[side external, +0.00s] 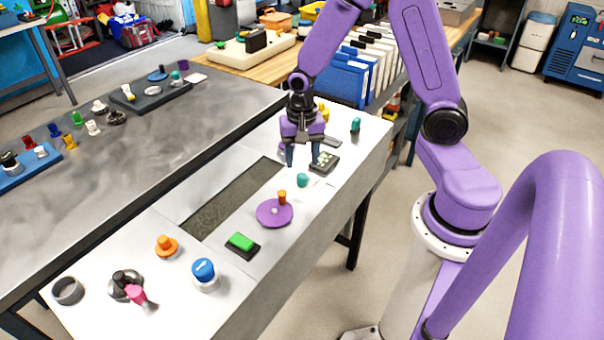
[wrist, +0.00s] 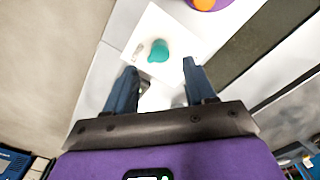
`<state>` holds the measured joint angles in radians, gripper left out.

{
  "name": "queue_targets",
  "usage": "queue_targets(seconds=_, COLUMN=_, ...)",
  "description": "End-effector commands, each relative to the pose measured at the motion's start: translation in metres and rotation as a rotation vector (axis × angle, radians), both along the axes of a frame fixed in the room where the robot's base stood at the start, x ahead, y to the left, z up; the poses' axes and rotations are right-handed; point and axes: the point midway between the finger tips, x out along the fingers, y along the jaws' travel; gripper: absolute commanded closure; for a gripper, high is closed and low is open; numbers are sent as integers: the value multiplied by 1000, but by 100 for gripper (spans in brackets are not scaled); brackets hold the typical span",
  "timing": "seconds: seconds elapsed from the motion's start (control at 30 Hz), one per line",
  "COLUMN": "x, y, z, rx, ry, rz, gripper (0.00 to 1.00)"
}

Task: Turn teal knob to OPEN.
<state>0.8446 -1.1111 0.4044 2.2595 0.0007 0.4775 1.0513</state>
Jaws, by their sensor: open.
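The teal knob (side external: 302,180) stands on the light panel, just in front of my gripper in the side view. In the wrist view the teal knob (wrist: 158,50) sits on a white square plate (wrist: 185,75), beyond the fingertips and between their lines. Small marks on the plate are too small to read. My gripper (side external: 303,164) points down, its two blue fingers apart with nothing between them. In the wrist view the open fingers (wrist: 160,72) show on either side, apart from the knob.
A purple disc with an orange handle (side external: 274,212) and a green button (side external: 242,242) are nearby. Another teal knob (side external: 355,125) stands farther back. A recessed dark opening (side external: 232,200) lies to the left.

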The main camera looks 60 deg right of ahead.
Motion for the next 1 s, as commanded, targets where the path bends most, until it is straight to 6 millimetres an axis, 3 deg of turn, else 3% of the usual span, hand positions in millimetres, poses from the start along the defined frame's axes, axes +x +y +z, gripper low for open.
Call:
queue_targets(seconds=0.4, x=0, y=0, z=-50, rx=-1, ry=2, rz=0, gripper=45)
queue_targets(seconds=0.9, x=0, y=0, z=-60, rx=0, ry=0, rz=0, gripper=45)
queue_targets(seconds=1.0, x=0, y=0, z=-60, rx=0, ry=0, rz=0, gripper=78)
